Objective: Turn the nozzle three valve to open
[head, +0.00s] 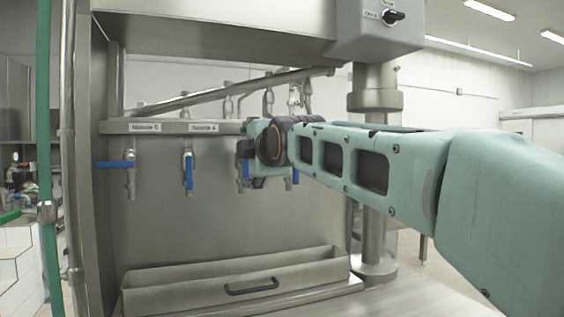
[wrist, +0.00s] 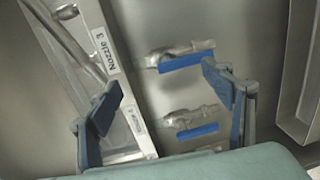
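The nozzle three valve shows in the wrist view as a metal body with a blue lever handle (wrist: 187,60), beside the "Nozzle 3" label (wrist: 110,50). Its handle lies along the pipe, pointing away from the label rail. My gripper (wrist: 161,82) is open and empty, with its two dark blue fingers set wide apart. The handle lies just ahead of the fingertips; the right fingertip appears close to its free end, and contact cannot be told. In the head view my gripper (head: 264,168) is up at the valve row and hides most of this valve.
The nozzle four valve handle (wrist: 198,131) is beside it, also along its pipe; it hangs down in the head view (head: 189,172). A further valve at left has its handle sideways (head: 115,164). A metal tray (head: 237,279) with a dark handle stands below. A steel column (head: 374,200) is at right.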

